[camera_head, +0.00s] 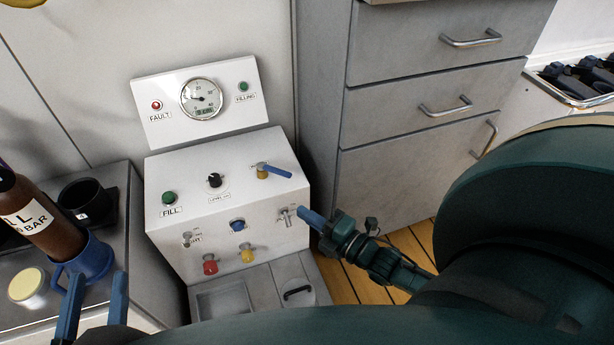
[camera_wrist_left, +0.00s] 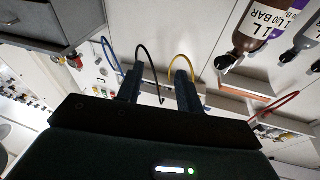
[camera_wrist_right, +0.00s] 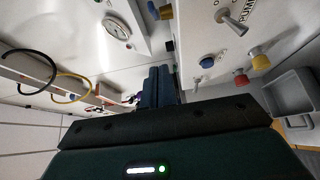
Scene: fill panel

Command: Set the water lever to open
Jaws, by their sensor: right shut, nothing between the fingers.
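The water lever (camera_head: 276,171) is a blue handle on a brass-yellow valve at the right of the panel's sloped top. Its handle points right and slightly down in the head view; its label is too small to read surely. In the right wrist view, what looks like its yellow valve body (camera_wrist_right: 166,12) shows at the top. My right gripper (camera_head: 303,213) is shut and empty, just right of the panel's front, below the lever and apart from it. My left gripper (camera_head: 97,292) is open and empty at the lower left, also seen in the left wrist view (camera_wrist_left: 158,85).
The fill panel (camera_head: 180,235) carries a green button (camera_head: 169,198), a black knob (camera_head: 215,180), red and yellow front fittings and a small silver lever (camera_head: 288,216) close to my right fingertips. A bottle (camera_head: 32,215) stands left. Grey drawers (camera_head: 430,110) stand right.

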